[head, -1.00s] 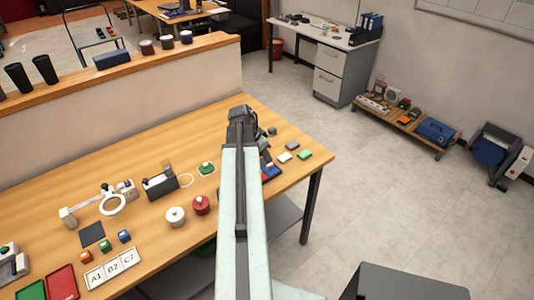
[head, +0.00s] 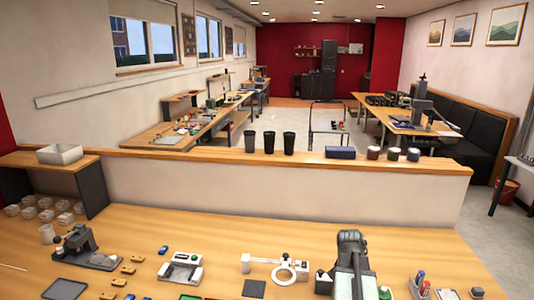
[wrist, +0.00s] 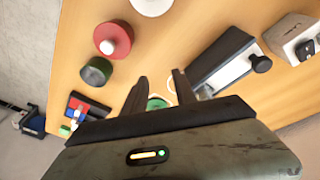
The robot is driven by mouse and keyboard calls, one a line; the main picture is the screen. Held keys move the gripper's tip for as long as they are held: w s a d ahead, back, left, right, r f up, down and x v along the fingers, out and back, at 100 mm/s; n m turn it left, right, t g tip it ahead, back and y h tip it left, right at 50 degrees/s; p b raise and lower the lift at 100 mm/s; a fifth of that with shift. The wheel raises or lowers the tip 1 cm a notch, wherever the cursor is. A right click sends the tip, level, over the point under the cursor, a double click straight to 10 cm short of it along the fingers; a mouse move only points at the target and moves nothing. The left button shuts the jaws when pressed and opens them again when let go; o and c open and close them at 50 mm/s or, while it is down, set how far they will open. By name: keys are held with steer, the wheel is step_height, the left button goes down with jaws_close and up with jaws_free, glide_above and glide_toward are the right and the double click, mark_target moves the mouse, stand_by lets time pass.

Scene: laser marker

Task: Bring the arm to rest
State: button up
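My arm (head: 347,265) reaches forward over the near wooden table (head: 225,225) in the head view. Its far end hides the fingers there. In the wrist view my gripper (wrist: 160,77) shows two dark fingers standing apart with nothing between their tips. A green item (wrist: 156,103) lies on the table beyond the fingers and is partly hidden by them. A dark device with a black knob (wrist: 260,63) is on the right. A red round container (wrist: 113,39) and a dark green one (wrist: 97,71) are on the left.
Small clear boxes (head: 46,203) sit at far left. Open floor shows in the wrist view (wrist: 30,50).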

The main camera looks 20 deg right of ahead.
steer(key=w+a+n+y, duration=0.1)
steer(key=w+a+n, duration=0.2)
steer(key=a, duration=1)
steer(key=w+a+n, duration=0.3)
steer(key=a+n, duration=0.3)
steer(key=a, duration=0.7)
steer(key=w+a+n+y, duration=0.1)
steer(key=w+a+n, duration=0.2)
steer(key=a, duration=1.1)
steer(key=shift+f+n+y, duration=0.3)
steer(key=shift+n, duration=0.9)
